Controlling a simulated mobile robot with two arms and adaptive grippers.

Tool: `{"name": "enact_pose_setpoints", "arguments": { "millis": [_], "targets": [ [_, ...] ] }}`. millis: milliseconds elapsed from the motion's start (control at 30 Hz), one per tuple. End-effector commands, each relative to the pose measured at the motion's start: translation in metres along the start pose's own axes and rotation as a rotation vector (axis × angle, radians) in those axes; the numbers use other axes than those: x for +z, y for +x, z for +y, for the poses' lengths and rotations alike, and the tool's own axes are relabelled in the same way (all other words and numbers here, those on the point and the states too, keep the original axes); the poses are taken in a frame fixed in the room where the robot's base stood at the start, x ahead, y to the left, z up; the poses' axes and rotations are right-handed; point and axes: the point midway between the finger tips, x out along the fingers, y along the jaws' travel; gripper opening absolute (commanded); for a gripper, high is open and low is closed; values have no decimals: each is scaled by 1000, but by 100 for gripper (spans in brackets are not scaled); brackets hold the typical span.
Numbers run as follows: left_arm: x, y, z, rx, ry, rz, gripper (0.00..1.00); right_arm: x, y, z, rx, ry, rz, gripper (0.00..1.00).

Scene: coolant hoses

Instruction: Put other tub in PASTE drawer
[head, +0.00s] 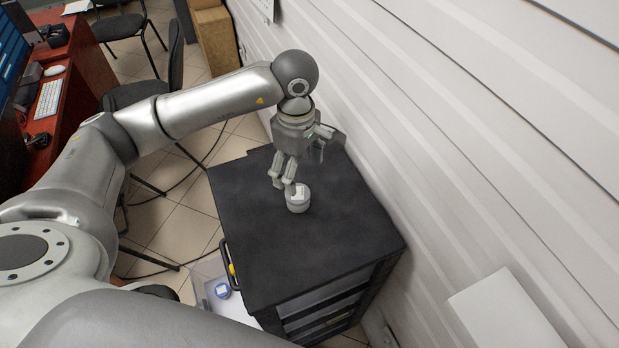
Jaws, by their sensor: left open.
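A small white-grey tub (298,203) stands on the black top of the drawer cabinet (345,235). My left gripper (305,172) is open, with one finger reaching down at the tub's upper edge and the other raised to the right. I cannot tell whether that finger touches the tub. No drawer label can be read from here. My right gripper is not in view.
A white ribbed wall (480,150) runs close along the cabinet's right side. Most of the cabinet top around the tub is clear. Dark chairs (150,85) and a red-brown desk (75,75) with a keyboard stand at the upper left, on a tiled floor.

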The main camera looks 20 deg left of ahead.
Motion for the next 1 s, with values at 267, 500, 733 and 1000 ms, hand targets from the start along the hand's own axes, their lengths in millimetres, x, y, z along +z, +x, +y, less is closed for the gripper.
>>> {"name": "enact_pose_setpoints", "arguments": {
  "millis": [267, 500, 733, 1000],
  "targets": [
    [0, 28, -2, -6, 0, -2, 78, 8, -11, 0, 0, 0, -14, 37],
    [1, 55, 0, 0, 1, -3, 78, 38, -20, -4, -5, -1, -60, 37],
    [-1, 73, -2, -6, -2, -3, 78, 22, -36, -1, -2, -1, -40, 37],
    [-2, 105, -1, -1, 0, -2, 78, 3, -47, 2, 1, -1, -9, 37]
  ]
}}
